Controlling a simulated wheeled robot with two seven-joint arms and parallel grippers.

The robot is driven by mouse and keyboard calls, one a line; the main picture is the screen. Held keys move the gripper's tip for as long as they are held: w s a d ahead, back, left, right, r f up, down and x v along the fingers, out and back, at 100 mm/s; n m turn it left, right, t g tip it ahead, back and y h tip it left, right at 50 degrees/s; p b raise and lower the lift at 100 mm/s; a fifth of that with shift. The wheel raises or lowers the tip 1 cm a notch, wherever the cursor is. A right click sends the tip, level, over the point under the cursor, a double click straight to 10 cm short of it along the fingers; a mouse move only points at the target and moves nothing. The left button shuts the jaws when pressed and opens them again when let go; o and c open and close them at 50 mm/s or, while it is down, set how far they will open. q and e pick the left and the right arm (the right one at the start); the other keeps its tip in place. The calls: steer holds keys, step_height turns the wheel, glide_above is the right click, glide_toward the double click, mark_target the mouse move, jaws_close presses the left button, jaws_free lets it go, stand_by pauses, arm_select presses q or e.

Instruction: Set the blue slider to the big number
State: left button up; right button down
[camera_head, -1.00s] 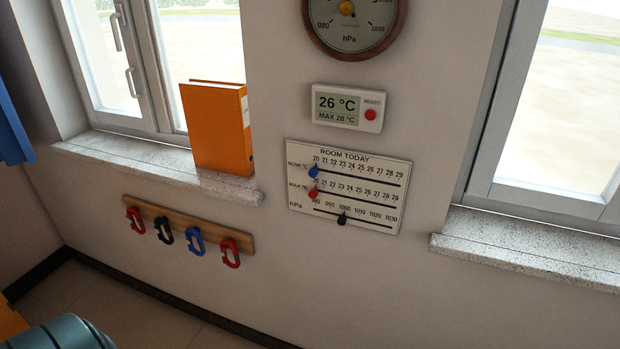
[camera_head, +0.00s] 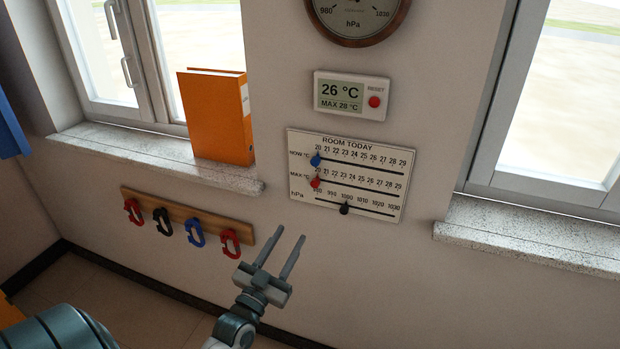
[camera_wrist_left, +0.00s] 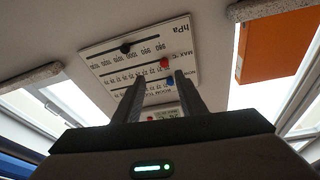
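The blue slider (camera_head: 316,160) sits at the left end of the top "NOW °C" track, at about 20, on the white board (camera_head: 392,213) headed "ROOM TODAY". It also shows in the left wrist view (camera_wrist_left: 170,81). The display (camera_head: 345,95) above the board reads a big 26 °C, with "MAX 28 °C" smaller below. My left gripper (camera_head: 290,246) is open and empty, below and left of the board, its fingers pointing up. In the left wrist view its fingers (camera_wrist_left: 158,95) stand apart in front of the board. My right gripper is not in view.
A red slider (camera_head: 315,183) and a black slider (camera_head: 345,209) are on the lower tracks. A red reset button (camera_head: 374,102) is on the display. An orange binder (camera_head: 215,118) stands on the left sill. A rack (camera_head: 180,207) with several hooks hangs below it.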

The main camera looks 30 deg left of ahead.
mark_target(315, 164)
arm_select(q)
step_height(315, 164, up, 6)
steer(key=s+t, duration=0.1)
steer(key=shift+a+y, duration=0.25)
steer(key=shift+y, duration=0.05)
steer(key=shift+r, duration=0.15)
steer(key=p+x, duration=0.1)
steer(key=x, duration=0.4)
steer(key=p+x, duration=0.2)
steer(key=x, duration=0.3)
steer(key=p+x, duration=0.2)
steer(key=x, duration=0.4)
steer(key=shift+s+d+r, duration=0.1)
steer(key=shift+s+r, duration=0.05)
steer(key=shift+r, duration=0.1)
steer(key=shift+w+r+p, duration=0.2)
steer(key=shift+w+p, duration=0.2)
steer(key=shift+w, duration=0.2)
jaws_close()
